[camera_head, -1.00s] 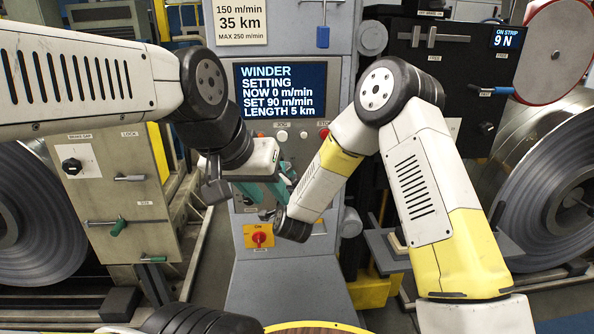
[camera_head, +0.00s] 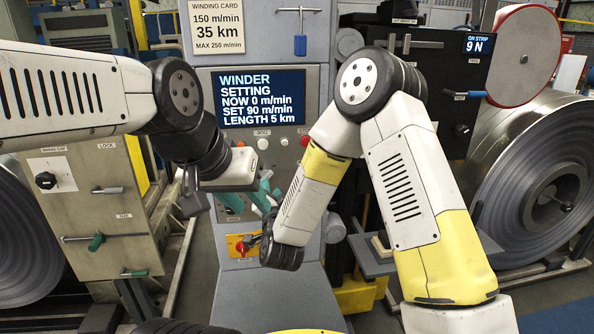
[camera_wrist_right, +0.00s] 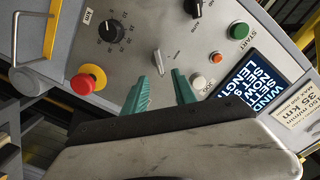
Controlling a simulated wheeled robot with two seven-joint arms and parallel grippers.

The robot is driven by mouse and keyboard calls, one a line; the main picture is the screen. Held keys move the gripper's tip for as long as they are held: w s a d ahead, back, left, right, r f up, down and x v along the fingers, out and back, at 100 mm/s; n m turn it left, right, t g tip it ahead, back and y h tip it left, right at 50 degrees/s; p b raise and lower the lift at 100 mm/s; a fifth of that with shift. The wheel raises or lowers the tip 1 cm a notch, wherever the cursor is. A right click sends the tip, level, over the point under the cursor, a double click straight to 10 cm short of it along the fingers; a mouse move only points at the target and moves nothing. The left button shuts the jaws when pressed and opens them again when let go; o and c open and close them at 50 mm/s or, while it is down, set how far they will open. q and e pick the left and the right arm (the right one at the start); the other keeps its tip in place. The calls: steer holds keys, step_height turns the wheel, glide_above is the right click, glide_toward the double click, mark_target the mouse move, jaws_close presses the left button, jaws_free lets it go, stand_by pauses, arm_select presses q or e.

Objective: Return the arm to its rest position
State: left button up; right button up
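In the head view my left arm comes in from the left, and its pale hand stands in front of the winder panel. Teal fingers of my left gripper (camera_head: 232,203) show below that hand; their gap is not clear. My right arm bends down from its raised elbow to a dark wrist near the red switch. The teal fingers of my right gripper (camera_head: 265,187) point up at the panel, partly hidden. In the right wrist view my right gripper (camera_wrist_right: 169,72) is open, its fingers apart with nothing between them, close to a small grey selector (camera_wrist_right: 157,61).
The winder display (camera_head: 262,97) reads NOW 0, SET 90 m/min, LENGTH 5 km. A red switch on a yellow plate (camera_head: 233,244) sits low. A cabinet (camera_head: 97,220) with handles stands left. A steel coil (camera_head: 530,180) and a grey shelf (camera_head: 370,264) are on the right.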

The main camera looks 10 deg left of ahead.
steer(key=s+d+r+n+g, duration=0.3)
steer(key=d+r+n+g, duration=0.2)
steer(key=d+r, duration=0.75)
steer(key=s+d+g+h, duration=0.1)
steer(key=s+d+g, duration=0.2)
steer(key=s+d, duration=0.6)
steer(key=s+d+r+n+g+h, duration=0.1)
steer(key=s+d+g+h, duration=0.1)
steer(key=s+d, duration=0.7)
steer(key=s, duration=0.4)
steer(key=shift+s+g, duration=0.4)
